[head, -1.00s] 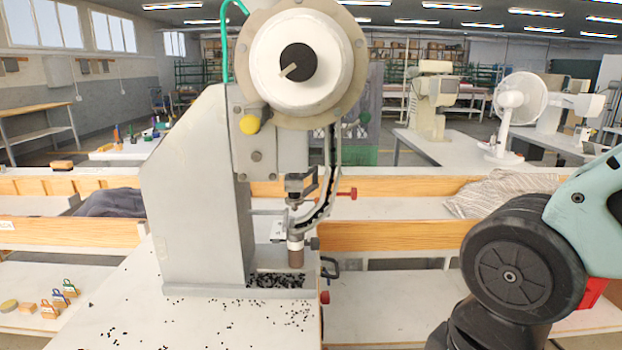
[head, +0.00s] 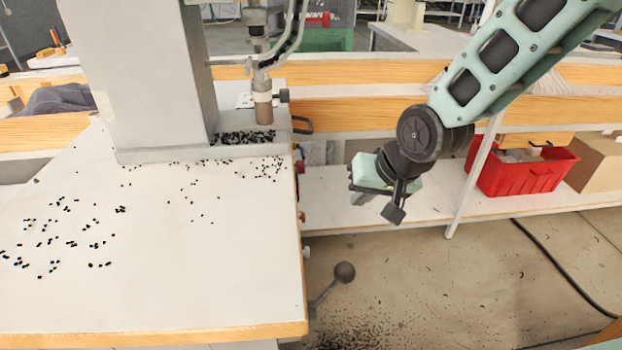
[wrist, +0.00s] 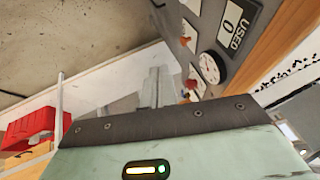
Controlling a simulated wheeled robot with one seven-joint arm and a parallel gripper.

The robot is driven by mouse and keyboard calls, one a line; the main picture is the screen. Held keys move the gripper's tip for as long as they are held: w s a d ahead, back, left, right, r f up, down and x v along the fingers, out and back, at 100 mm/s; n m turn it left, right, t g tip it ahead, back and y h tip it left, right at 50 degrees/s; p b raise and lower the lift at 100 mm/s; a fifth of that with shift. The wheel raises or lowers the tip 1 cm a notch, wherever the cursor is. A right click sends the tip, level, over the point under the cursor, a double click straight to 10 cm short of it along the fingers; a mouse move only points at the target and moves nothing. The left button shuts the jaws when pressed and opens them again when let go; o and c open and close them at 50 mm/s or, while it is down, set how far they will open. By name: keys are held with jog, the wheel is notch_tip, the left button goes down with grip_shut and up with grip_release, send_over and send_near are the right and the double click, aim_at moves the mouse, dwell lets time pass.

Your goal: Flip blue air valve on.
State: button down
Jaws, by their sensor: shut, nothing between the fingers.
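I cannot make out the blue air valve in either view. In the head view this panel is edge-on, with small red parts (head: 300,166) at the table's right edge. My gripper (head: 394,213) is shut and empty, in the air to the right of that edge and apart from it.
The grey press (head: 150,80) stands on the white table (head: 170,270), strewn with small black bits. A ball-ended lever (head: 344,272) sticks out below the table's right edge. A red bin (head: 525,172) sits on the low shelf at right. The floor between is open.

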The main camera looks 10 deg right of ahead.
jog(key=w+a+f+m+t+y+b, duration=0.2)
jog(key=w+a+f+m+t, duration=0.1)
jog(key=w+f+m, duration=0.4)
jog(key=w+a+f+m+t+y+b, duration=0.2)
jog(key=w+a+f+m+t, duration=0.15)
jog(key=w, duration=0.55)
jog(key=w+d+f+m+t+h+b, duration=0.3)
jog(key=w+d+f+m+t, duration=0.2)
jog(key=m, duration=0.6)
jog(key=shift+w+d+f+m+t, duration=0.25)
jog(key=shift+w+f+m+t, duration=0.15)
jog(key=shift+f+t, duration=0.55)
jog(key=shift+w+r, duration=0.15)
jog(key=shift+r, duration=0.05)
jog(key=w+a+r+b, duration=0.1)
jog(key=w+a+r, duration=0.2)
jog(key=w, duration=0.6)
jog(key=shift+w+a, duration=0.3)
jog(key=shift+a, duration=0.9)
